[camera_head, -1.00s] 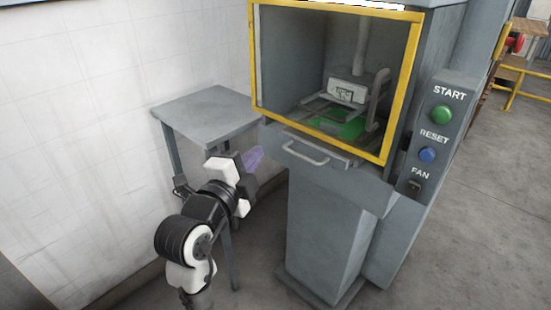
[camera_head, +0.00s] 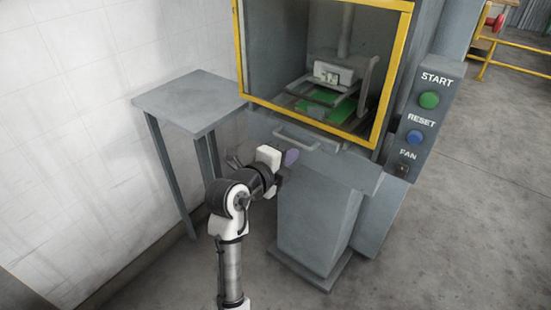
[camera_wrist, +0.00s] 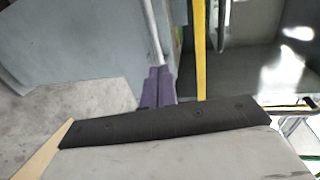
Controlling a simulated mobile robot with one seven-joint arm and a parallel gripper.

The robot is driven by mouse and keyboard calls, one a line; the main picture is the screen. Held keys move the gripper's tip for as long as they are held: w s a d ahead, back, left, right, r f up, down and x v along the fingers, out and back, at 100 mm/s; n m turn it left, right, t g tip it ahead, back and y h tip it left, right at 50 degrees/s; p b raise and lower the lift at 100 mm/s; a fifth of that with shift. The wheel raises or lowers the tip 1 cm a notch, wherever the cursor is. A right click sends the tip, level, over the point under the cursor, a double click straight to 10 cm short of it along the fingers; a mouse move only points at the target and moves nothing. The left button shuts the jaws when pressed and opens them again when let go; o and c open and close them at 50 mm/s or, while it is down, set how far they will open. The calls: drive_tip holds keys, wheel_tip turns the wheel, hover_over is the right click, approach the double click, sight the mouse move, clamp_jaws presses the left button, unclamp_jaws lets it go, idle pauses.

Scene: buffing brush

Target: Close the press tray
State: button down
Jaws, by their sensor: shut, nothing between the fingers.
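The press tray (camera_head: 326,144) is a grey drawer with a light bar handle (camera_head: 297,138) on its front, low in the press under the yellow frame. It appears to stick out a little from the press; how far is hard to tell. My gripper (camera_head: 291,157) is just below the handle in the head view, its purple fingers partly seen. In the wrist view the two purple fingers (camera_wrist: 157,87) are together and empty. A pale bar (camera_wrist: 154,35), probably the handle, runs down to the fingertips; whether they touch it is unclear.
The press has a yellow-framed opening (camera_head: 240,60) with a green part (camera_head: 318,96) inside. A control panel (camera_head: 428,120) with START, RESET and FAN is at its right. A grey table (camera_head: 190,100) stands left. The press pedestal (camera_head: 315,220) is close to my arm.

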sight(305, 146)
drive_tip(key=p+x, duration=0.1)
drive_tip(key=x, duration=0.2)
drive_tip(key=shift+w+d, duration=0.1)
drive_tip(key=shift+w, duration=0.15)
drive_tip(key=shift+w+d+f, duration=0.15)
drive_tip(key=shift+w, duration=0.05)
drive_tip(key=b+x, duration=0.1)
drive_tip(key=x, duration=0.2)
drive_tip(key=shift+r+b, duration=0.3)
drive_tip(key=shift+b, duration=0.1)
drive_tip(key=shift+r, duration=0.3)
drive_tip(key=shift+d, duration=0.1)
drive_tip(key=shift+s+f, duration=0.1)
